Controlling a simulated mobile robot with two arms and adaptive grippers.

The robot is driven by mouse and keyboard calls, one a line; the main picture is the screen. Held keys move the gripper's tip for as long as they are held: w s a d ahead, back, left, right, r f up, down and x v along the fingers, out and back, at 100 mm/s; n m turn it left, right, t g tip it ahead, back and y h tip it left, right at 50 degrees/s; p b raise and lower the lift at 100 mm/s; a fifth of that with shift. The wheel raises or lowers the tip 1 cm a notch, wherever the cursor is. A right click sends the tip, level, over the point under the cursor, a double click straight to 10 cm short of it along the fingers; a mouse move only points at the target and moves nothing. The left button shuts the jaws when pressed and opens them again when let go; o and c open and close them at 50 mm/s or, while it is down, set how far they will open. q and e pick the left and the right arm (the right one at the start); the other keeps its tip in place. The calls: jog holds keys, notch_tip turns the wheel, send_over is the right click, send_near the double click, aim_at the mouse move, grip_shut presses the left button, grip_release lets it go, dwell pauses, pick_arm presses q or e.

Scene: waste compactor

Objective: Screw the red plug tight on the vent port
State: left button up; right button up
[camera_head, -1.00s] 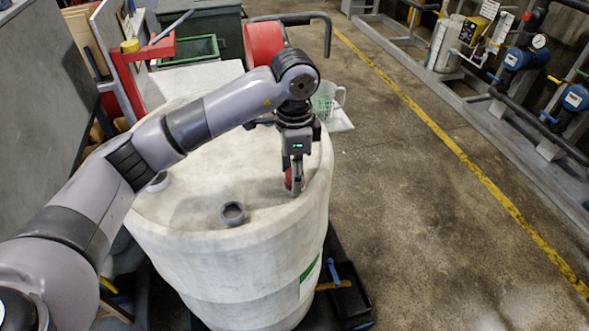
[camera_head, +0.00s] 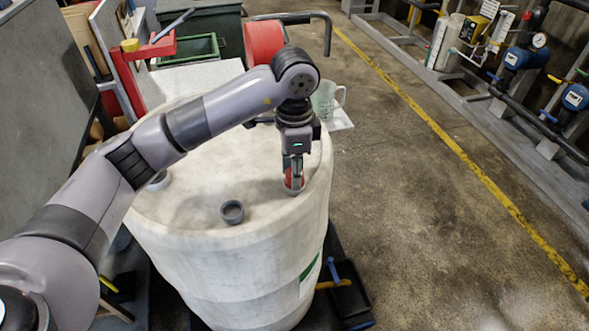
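A large off-white drum (camera_head: 260,255) stands in the middle of the view. The red plug (camera_head: 292,183) is at the right side of the drum's top, upright as far as I can see. My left gripper (camera_head: 293,180) points straight down over it, with its fingers at the plug; part of the plug is hidden by them. An open grey port ring (camera_head: 232,212) stands near the front of the drum top. The vent port under the plug is hidden, so I cannot tell how the plug sits on it. My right gripper is out of view.
A clear jug (camera_head: 325,101) stands behind the drum on the right. A black tray (camera_head: 349,297) with a blue-handled tool lies at the drum's lower right. A red frame (camera_head: 125,80) and a green bin (camera_head: 190,50) are behind left. The floor on the right is clear.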

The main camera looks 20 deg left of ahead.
pick_arm(q)
jog(key=shift+f+m+b, duration=0.15)
jog(key=shift+m+b, duration=0.4)
jog(key=shift+m, duration=0.55)
grip_shut()
jog(key=shift+m+b, duration=0.35)
jog(key=shift+m, duration=1.15)
jog(key=shift+m+b, duration=0.4)
jog(key=shift+m, duration=0.2)
jog(key=m+b, duration=0.1)
jog(key=m, duration=0.1)
jog(key=shift+m, duration=1)
